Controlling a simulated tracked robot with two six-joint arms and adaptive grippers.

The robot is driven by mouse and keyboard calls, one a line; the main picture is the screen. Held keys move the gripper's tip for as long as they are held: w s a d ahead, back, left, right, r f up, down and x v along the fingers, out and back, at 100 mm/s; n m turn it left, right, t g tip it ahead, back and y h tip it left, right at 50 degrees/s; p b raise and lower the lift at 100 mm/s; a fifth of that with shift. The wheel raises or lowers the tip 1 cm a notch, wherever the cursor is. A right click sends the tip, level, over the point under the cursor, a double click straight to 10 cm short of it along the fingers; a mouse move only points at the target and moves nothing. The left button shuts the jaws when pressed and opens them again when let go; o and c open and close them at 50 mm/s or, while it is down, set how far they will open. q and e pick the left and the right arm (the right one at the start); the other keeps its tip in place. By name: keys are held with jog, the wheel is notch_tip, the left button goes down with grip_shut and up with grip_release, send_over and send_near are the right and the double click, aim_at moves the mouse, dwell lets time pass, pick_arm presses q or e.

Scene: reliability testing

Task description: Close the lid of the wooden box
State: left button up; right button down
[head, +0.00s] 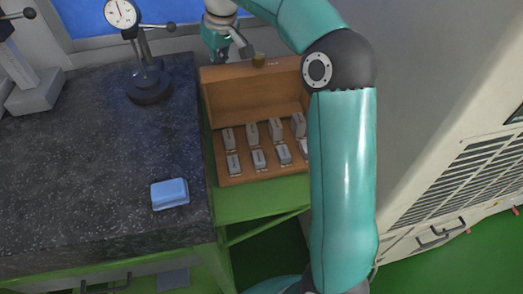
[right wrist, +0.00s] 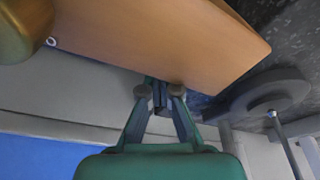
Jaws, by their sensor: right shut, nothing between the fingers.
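The wooden box (head: 263,172) stands open on a green stand, with several grey metal blocks (head: 251,131) in two rows inside. Its lid (head: 255,98) is raised at the back, with a brass catch (head: 259,60) at its top edge. My right arm hides the box's right end. My right gripper (head: 228,52) is shut and empty at the lid's top left, on its far side. In the right wrist view the lid (right wrist: 165,38) spans the top, and the closed fingertips (right wrist: 159,93) are close to its edge; I cannot tell if they touch. My left gripper is not in view.
A dark granite table (head: 90,190) lies left of the box, with a dial gauge stand (head: 149,86) and a blue block (head: 169,193) on it. A pale vented cabinet (head: 450,180) stands at the right.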

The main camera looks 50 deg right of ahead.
aim_at(222, 78)
dwell(0.5)
jog(key=shift+s+a+f+b, duration=0.15)
jog(key=shift+s+a+b, duration=0.85)
jog(key=shift+b, duration=0.2)
jog(key=shift+s+a+b, duration=0.55)
jog(key=shift+s, duration=0.15)
jog(key=shift+s+a+b, duration=0.5)
jog(key=shift+s, duration=0.2)
jog(key=shift+s+a, duration=0.2)
jog(key=shift+s+a+f+b, duration=0.2)
jog(key=shift+s+f+b, duration=0.05)
jog(key=shift+f+b, duration=1)
jog(key=shift+s+a+f+b, duration=0.15)
jog(key=shift+s+f+b, duration=0.05)
jog(key=shift+f+b, duration=1.05)
jog(key=shift+s+a+f+b, duration=0.2)
jog(key=shift+s+f+b, duration=0.05)
jog(key=shift+f+b, duration=1)
notch_tip(222, 78, up, 9)
jog(key=p, duration=0.9)
jog(key=shift+r+p, duration=0.1)
jog(key=shift+p, duration=0.2)
